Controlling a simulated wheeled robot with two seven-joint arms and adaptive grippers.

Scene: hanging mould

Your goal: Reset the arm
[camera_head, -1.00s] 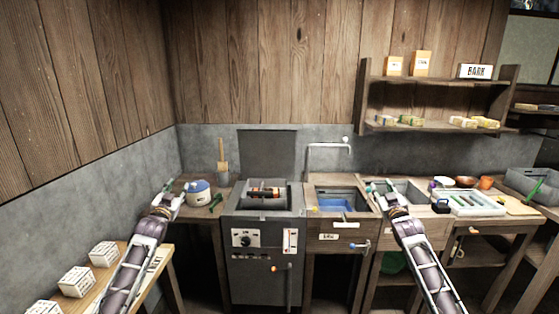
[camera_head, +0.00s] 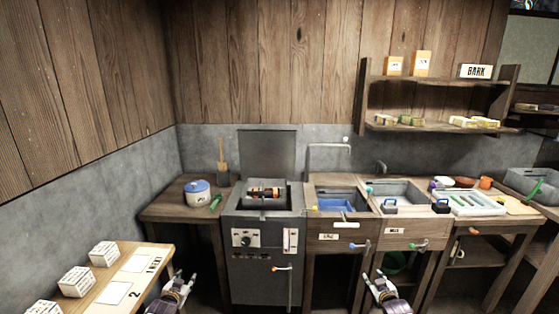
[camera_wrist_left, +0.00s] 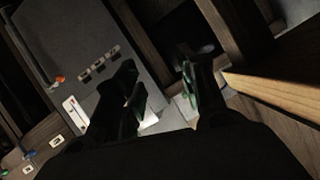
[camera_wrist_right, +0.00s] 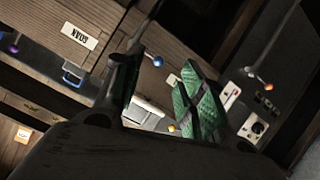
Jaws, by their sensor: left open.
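My left gripper (camera_head: 181,280) is low at the bottom of the head view, in front of the bench and to the left of the grey machine. It is open and empty, with its two fingers apart in the left wrist view (camera_wrist_left: 165,95). My right gripper (camera_head: 378,279) is low in front of the wooden cabinets, to the right of the machine. Its two fingers stand apart in the right wrist view (camera_wrist_right: 155,95), with nothing between them, so it is open. Both arms are mostly below the picture.
The grey machine (camera_head: 252,262) stands between my grippers with its lid up. A side table (camera_head: 100,290) with white boxes (camera_head: 76,281) is at the left. Basins (camera_head: 340,206) and a shelf (camera_head: 440,80) are at the right. The bench bears a blue-lidded pot (camera_head: 198,193).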

